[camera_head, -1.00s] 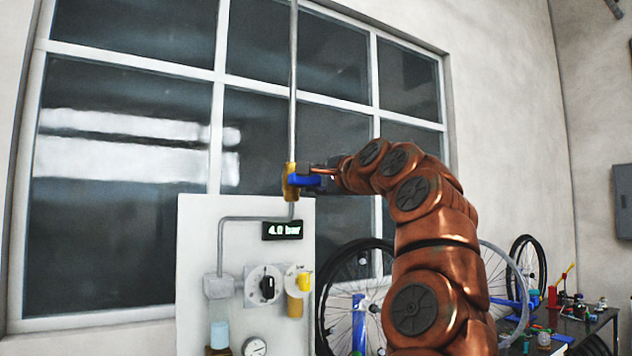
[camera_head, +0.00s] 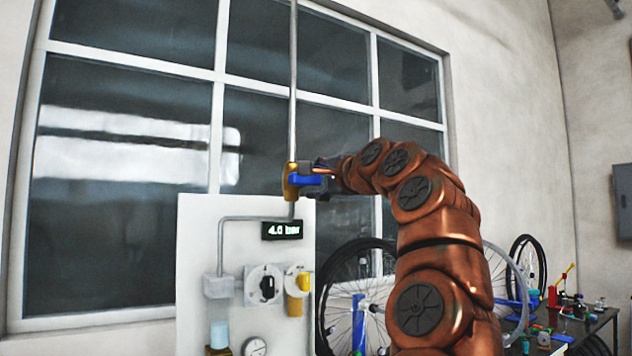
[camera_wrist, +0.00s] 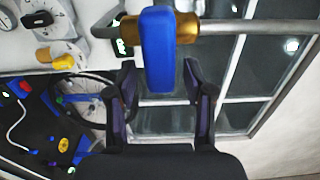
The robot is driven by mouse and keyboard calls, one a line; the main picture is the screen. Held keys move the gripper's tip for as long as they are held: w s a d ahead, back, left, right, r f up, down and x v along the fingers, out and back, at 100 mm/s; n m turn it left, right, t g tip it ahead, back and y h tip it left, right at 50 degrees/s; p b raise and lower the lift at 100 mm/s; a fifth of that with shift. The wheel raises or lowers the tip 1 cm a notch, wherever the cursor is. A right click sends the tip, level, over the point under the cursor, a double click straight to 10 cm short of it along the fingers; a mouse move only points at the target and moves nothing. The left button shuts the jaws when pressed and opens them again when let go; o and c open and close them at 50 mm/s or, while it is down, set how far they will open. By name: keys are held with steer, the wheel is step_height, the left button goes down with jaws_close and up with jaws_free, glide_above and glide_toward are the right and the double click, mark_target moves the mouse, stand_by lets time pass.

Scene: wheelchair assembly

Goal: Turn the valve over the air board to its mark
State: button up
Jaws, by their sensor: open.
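The valve (camera_head: 290,184) is a yellow-brass body on a vertical grey pipe above the white air board (camera_head: 245,209). Its blue lever (camera_head: 312,181) points right, across the pipe. In the wrist view the blue lever (camera_wrist: 158,60) stands upright in front of the brass body (camera_wrist: 187,27). My gripper (camera_wrist: 163,80) is open, with one dark finger on each side of the lever's lower end and gaps visible. In the head view my gripper (camera_head: 318,170) is at the lever, partly hidden. I cannot make out the valve's mark.
The air board carries a display (camera_head: 282,230) reading 4.0 bar, a black knob (camera_head: 267,288), a yellow knob (camera_head: 304,281) and a gauge (camera_head: 254,347). A window is behind. Wheels (camera_head: 350,290) and a cluttered table (camera_head: 575,325) stand lower right.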

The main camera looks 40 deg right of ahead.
steer(key=s+a, duration=0.1)
steer(key=s, duration=1)
steer(key=shift+s, duration=0.4)
stand_by(0.5)
steer(key=w+a+f+n+g+y, duration=0.2)
steer(key=w+a+f+n+g, duration=0.15)
steer(key=a+f, duration=0.5)
steer(key=s+a+f+n+g+y, duration=0.1)
steer(key=a+f+n+g, duration=0.25)
steer(key=a+f, duration=0.6)
steer(key=s+a+f+n+g+y, duration=0.15)
steer(key=a+f+n, duration=0.4)
steer(key=f, duration=0.75)
steer(key=s+a+f+n+g+h, duration=0.1)
steer(key=s+a+f+n+g, duration=0.2)
steer(key=f, duration=0.5)
steer(key=s+f+g+h, duration=0.1)
steer(key=s+f+g, duration=0.2)
steer(key=s+f, duration=0.4)
steer(key=s+f+n+g, duration=0.3)
steer(key=s+f+g, duration=0.2)
steer(key=s+f, duration=1)
steer(key=shift+s+d+n+h, duration=0.15)
steer(key=shift+d+n+h, duration=0.2)
steer(key=shift+d+h, duration=0.1)
